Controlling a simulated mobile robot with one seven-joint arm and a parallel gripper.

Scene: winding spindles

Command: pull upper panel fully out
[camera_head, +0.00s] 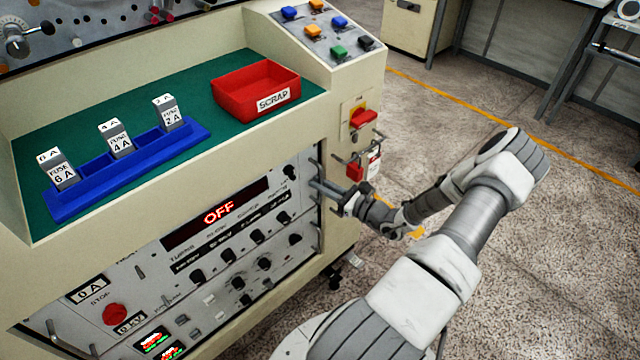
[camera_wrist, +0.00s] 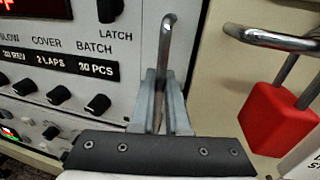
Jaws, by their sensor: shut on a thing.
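The upper panel (camera_head: 225,235) is a light grey instrument front with a dark display reading OFF, several black knobs and a latch knob at its upper right. It appears about flush with the cabinet front. It also shows in the wrist view (camera_wrist: 128,30). A metal bar handle (camera_wrist: 167,35) stands upright at the panel's right edge. My gripper (camera_head: 318,186) reaches the handle from the right. In the wrist view, my gripper's fingers (camera_wrist: 161,95) are shut on the handle, one on each side. The handle's lower part is hidden by the fingers.
A red padlock (camera_wrist: 278,115) hangs from a metal hasp just right of the handle. A red rotary switch (camera_head: 363,118) is above it. The speckled floor (camera_head: 480,260) to the right is free.

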